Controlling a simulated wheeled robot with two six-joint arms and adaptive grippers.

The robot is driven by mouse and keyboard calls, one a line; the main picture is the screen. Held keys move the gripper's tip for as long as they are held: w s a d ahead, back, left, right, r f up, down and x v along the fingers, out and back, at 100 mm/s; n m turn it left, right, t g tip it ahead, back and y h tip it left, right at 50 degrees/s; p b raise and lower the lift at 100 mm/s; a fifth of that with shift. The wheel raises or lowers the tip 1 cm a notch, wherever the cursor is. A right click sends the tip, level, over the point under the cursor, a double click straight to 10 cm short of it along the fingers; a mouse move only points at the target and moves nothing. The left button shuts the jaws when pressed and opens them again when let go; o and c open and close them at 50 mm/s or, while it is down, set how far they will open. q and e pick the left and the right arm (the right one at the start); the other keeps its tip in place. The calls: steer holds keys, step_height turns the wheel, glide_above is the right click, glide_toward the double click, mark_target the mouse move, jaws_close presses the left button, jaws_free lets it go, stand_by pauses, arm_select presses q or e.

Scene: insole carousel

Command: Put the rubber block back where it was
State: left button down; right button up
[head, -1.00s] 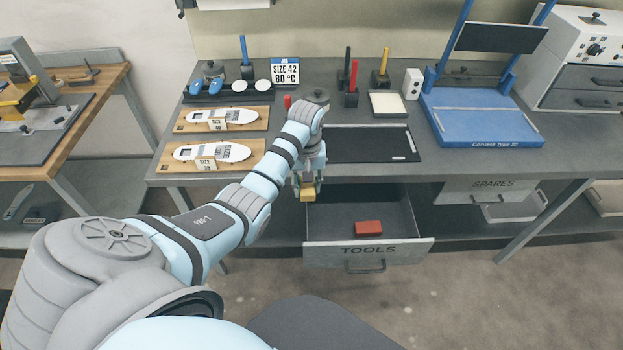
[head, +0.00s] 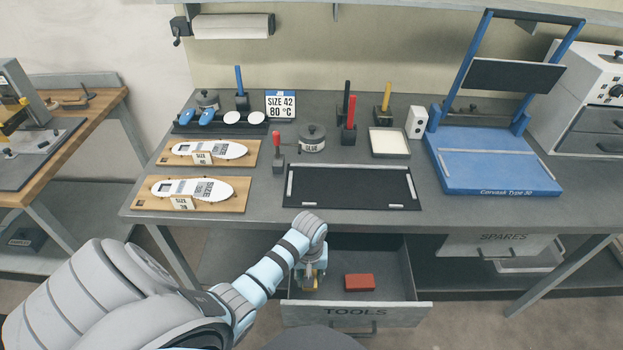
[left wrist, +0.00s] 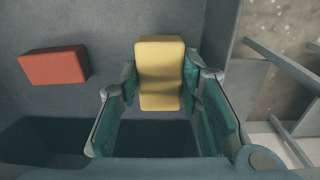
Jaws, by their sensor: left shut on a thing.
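My left gripper (head: 311,281) is inside the open drawer marked TOOLS (head: 355,316), near its left wall. It is shut on a yellow block (left wrist: 160,72), with a green-padded finger on each side of it in the left wrist view. In the head view the yellow block is mostly hidden by the gripper. I cannot tell whether the block touches the drawer floor. A red block (head: 360,282) lies on the drawer floor to the right of my gripper; it also shows in the left wrist view (left wrist: 54,66). I cannot tell which block is rubber. My right gripper is not in view.
The bench edge overhangs the back of the drawer. On the bench are a black mat (head: 352,187), insole boards (head: 190,194), a glue pot (head: 312,138) and a blue press (head: 490,160). Drawer floor right of the red block is clear.

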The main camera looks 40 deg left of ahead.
mark_target(316, 278)
arm_select(q)
steer(key=f, duration=0.1)
steer(key=w+f+b, duration=0.1)
steer(key=f, duration=0.2)
steer(key=shift+w, duration=0.3)
steer(key=shift+w+f, duration=0.5)
steer(key=shift+f, duration=0.15)
steer(key=shift+s+r, duration=0.1)
steer(key=shift+s, duration=0.05)
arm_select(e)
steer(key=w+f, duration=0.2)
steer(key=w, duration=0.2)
arm_select(q)
steer(key=shift+s, duration=0.2)
steer(key=c, duration=1.4)
jaws_free()
steer(key=shift+s, duration=0.1)
steer(key=shift+c, duration=0.2)
steer(key=o, duration=0.3)
step_height(316, 278, up, 12)
steer(key=p, duration=0.4)
steer(key=shift+r, duration=0.2)
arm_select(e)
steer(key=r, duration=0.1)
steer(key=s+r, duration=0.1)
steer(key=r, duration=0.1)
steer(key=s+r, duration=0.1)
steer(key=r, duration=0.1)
